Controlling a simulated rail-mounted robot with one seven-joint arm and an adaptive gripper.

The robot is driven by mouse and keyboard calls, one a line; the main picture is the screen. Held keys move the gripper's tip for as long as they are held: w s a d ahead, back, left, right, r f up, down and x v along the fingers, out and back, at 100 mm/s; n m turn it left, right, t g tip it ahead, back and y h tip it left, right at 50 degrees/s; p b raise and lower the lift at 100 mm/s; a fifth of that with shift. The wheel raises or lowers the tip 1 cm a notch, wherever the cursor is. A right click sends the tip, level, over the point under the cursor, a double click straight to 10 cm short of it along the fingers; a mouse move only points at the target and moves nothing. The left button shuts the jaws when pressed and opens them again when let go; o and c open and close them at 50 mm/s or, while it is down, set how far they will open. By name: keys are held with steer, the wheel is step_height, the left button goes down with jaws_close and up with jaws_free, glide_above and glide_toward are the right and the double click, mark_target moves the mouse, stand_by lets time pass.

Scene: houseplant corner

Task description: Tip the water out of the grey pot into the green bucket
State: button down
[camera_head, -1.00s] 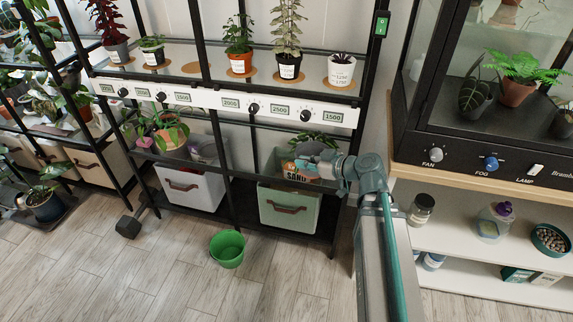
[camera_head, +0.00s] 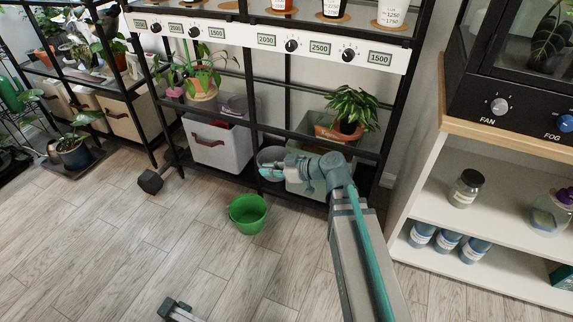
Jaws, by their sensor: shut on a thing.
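The green bucket (camera_head: 247,214) stands upright on the wooden floor in front of the shelf rack. The grey pot (camera_head: 271,155) is held in the air above and a little right of the bucket, in front of the rack's lower shelf. My gripper (camera_head: 281,172) is shut on the grey pot. The pot looks roughly upright, and my gripper partly covers it. The water inside it cannot be made out.
A white bin (camera_head: 219,148) and a pale green bin (camera_head: 305,180) sit in the rack. A potted plant (camera_head: 349,110) stands on the shelf above the pale green bin. Open floor surrounds the bucket.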

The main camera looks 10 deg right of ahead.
steer(key=w+a+f+b, duration=0.2)
steer(key=a+f+b, duration=0.1)
steer(key=f, duration=0.5)
steer(key=w+a+f+m+h+b, duration=0.1)
steer(key=a+f+b, duration=0.3)
steer(key=f, duration=0.4)
steer(key=w+a+f+m+h+b, duration=0.1)
steer(key=w+a+f+b, duration=0.2)
steer(key=f, duration=0.5)
steer(key=shift+w+a+f, duration=0.3)
steer(key=shift+a+f, duration=0.1)
steer(key=shift+a, duration=0.15)
steer(key=g+p, duration=0.1)
steer(key=p, duration=0.4)
steer(key=m+g+h+p, duration=0.1)
steer(key=p, duration=0.4)
steer(key=shift+w+r, duration=0.15)
steer(key=shift+r, duration=0.25)
steer(key=shift+w+a+r+p, duration=0.1)
steer(key=shift+w+r+p, duration=0.1)
steer(key=shift+p, duration=0.95)
steer(key=shift+r+g+h+p, duration=0.1)
steer(key=shift+g+h+p, duration=0.25)
steer(key=shift+p, duration=0.3)
